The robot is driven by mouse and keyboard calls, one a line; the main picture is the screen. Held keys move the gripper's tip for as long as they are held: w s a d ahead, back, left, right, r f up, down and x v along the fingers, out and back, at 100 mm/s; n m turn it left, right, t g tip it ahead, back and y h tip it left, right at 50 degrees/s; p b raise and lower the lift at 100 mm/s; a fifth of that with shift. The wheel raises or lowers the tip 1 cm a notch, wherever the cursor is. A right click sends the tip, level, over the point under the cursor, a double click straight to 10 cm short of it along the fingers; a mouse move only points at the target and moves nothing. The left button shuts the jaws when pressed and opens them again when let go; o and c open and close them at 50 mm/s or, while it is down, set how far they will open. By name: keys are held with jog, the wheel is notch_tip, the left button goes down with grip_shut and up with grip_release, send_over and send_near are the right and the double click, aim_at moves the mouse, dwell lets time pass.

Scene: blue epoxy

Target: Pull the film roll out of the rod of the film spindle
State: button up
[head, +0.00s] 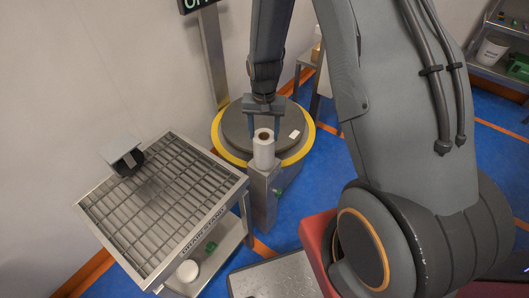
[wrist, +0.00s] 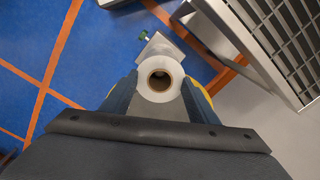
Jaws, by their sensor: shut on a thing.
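The white film roll (head: 263,153) stands upright above a narrow steel pedestal (head: 263,195), which looks like the film spindle. In the wrist view the roll (wrist: 160,93) shows end-on, with a brown core and a dark hole. My gripper (head: 263,128) comes down from above, with its blue fingers on either side of the roll. In the wrist view my gripper (wrist: 159,88) is shut on the roll. The rod is not visible, and I cannot tell whether it is inside the core. The pedestal (wrist: 160,47) also shows beyond the roll in the wrist view.
A round grey turntable with a yellow rim (head: 222,145) lies behind the pedestal. Blue floor (wrist: 30,50) is open beside it.

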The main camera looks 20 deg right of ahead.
jog(key=shift+r+p, duration=0.55)
jog(key=shift+r, duration=0.15)
notch_tip(320, 180, up, 12)
jog(key=p, duration=0.7)
jog(key=shift+f, duration=0.2)
dwell(0.5)
